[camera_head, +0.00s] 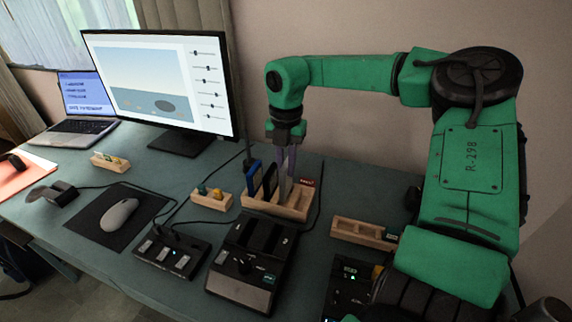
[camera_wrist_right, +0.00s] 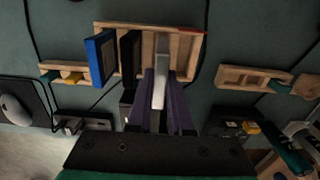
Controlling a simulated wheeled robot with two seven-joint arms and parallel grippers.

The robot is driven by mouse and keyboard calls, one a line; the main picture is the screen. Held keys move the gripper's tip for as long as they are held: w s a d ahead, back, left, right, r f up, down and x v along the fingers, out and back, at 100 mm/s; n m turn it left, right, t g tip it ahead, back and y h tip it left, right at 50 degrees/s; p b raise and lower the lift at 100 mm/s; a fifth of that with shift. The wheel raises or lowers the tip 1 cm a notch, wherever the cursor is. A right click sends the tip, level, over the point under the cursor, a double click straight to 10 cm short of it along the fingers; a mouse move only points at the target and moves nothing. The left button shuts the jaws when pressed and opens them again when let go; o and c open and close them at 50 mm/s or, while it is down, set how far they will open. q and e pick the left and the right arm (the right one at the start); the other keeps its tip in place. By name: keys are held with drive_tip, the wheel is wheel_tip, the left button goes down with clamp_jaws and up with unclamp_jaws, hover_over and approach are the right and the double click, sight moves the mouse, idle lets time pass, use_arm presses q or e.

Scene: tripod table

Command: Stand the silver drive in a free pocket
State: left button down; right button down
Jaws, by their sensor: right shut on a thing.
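My right gripper (camera_head: 287,168) points down over the wooden rack (camera_head: 262,207) and is shut on the silver drive (camera_wrist_right: 160,80). In the wrist view the drive is a pale upright slab between the two purple-grey fingers. It lines up over the rack's pocket just right of the black drive (camera_wrist_right: 129,54). I cannot tell how deep its lower end sits. A blue drive (camera_head: 254,174) and the black drive stand in the rack's left pockets. The pocket at the rack's right end (camera_wrist_right: 185,55) looks empty. My left gripper is not in view.
A black docking unit (camera_head: 250,262) stands in front of the rack. Small wooden holders stand left (camera_head: 211,199) and right (camera_head: 360,231) of it. The monitor (camera_head: 165,80) is behind left. Cables run around the rack. A mouse (camera_head: 119,214) lies on a dark pad.

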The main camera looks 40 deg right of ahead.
drive_tip(key=shift+f+b, duration=1.3)
drive_tip(key=shift+f, duration=0.45)
drive_tip(key=c, duration=0.8)
unclamp_jaws()
drive_tip(key=shift+r, duration=0.1)
drive_tip(key=shift+o, duration=0.2)
wheel_tip(320, 180, up, 15)
drive_tip(key=p, duration=0.1)
drive_tip(key=shift+f, duration=0.2)
drive_tip(key=shift+f, duration=0.1)
